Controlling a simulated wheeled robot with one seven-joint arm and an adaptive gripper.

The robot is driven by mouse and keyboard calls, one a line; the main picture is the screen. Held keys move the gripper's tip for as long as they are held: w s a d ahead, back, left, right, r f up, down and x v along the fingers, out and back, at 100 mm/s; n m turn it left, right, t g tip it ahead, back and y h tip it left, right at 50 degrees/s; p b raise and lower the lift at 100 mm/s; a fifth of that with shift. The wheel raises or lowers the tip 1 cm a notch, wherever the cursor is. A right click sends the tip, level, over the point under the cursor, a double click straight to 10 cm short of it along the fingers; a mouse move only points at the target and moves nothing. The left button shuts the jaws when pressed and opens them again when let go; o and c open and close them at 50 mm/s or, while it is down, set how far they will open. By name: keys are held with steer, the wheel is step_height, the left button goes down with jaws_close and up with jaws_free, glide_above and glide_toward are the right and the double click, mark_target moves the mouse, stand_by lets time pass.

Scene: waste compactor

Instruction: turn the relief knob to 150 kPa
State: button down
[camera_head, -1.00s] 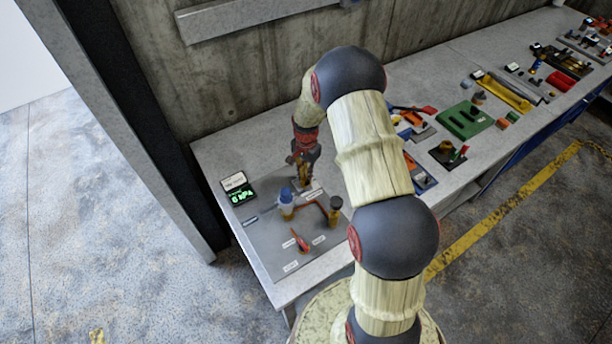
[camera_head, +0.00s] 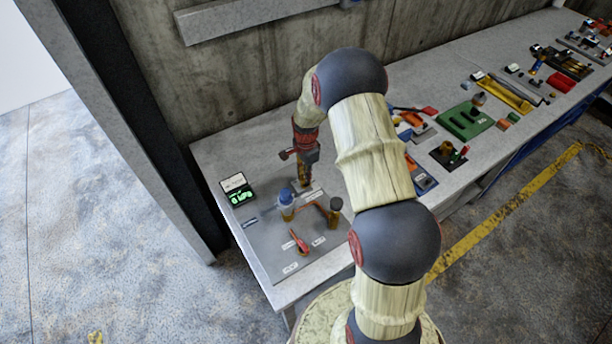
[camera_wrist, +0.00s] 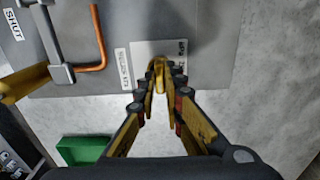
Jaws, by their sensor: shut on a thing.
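My gripper (camera_head: 304,178) reaches straight down onto the grey panel (camera_head: 262,238) at the near left end of the bench. In the wrist view my gripper (camera_wrist: 160,78) has its yellow fingertips drawn together over a small light plate (camera_wrist: 192,48) with tiny markings. The fingers are shut on the relief knob, which they almost wholly hide; its pointer and setting cannot be read. A small readout (camera_head: 239,194) with green digits stands at the panel's left; its figure is too small to read surely.
Beside my gripper stand a blue-capped fitting (camera_head: 286,205) and a dark-topped brass post (camera_head: 335,208). A red lever (camera_head: 299,241) lies nearer the panel's front. An orange pipe (camera_wrist: 98,45) shows in the wrist view. A green block (camera_head: 466,120) and other fixtures fill the bench rightward.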

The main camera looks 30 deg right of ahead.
steer(key=c, duration=1.9)
jaws_free()
step_height(320, 180, up, 12)
